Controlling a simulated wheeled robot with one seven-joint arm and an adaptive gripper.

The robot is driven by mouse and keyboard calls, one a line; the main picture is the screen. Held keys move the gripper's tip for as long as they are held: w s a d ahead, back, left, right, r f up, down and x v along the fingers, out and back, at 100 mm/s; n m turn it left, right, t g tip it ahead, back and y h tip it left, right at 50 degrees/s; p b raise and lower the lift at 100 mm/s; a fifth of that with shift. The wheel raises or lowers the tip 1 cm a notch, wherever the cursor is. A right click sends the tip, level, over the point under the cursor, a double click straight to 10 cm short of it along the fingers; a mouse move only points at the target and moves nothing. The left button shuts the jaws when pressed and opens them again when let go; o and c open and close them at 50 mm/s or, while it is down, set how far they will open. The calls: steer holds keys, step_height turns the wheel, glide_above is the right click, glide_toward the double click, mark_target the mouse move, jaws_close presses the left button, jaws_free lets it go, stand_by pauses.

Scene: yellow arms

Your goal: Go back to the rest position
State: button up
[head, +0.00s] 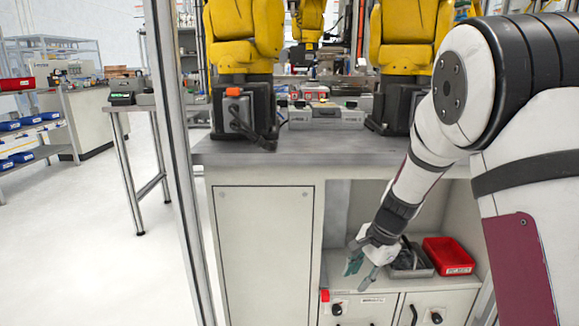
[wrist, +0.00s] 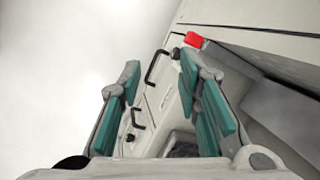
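My gripper (head: 360,274) hangs at the end of my arm in front of the open shelf of the grey cabinet (head: 264,255). In the wrist view my gripper (wrist: 158,70) shows two teal-padded fingers standing well apart, with nothing between them. The gripper is open and empty. In the head view it overlaps the left side of a grey tray (head: 424,271) on the shelf; I cannot tell the exact gap. My arm is bent, reaching down and forward from the right.
A red bin (head: 449,256) sits right of the tray. Drawers with black handles (head: 414,315) lie below, with a small red block (head: 325,296) at their top edge. Yellow robot arms (head: 242,35) stand on the worktop (head: 300,152).

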steer(key=s+a+r+n, duration=0.2)
steer(key=s+r+n, duration=0.4)
steer(key=s+r, duration=1.05)
steer(key=s+d+n+g+h, duration=0.3)
steer(key=s+n, duration=0.4)
steer(key=s, duration=1.8)
step_height(320, 180, up, 40)
steer(key=d+t+p, duration=0.1)
steer(key=t+p, duration=0.4)
steer(key=p, duration=3.2)
steer(key=shift+w+d, duration=0.15)
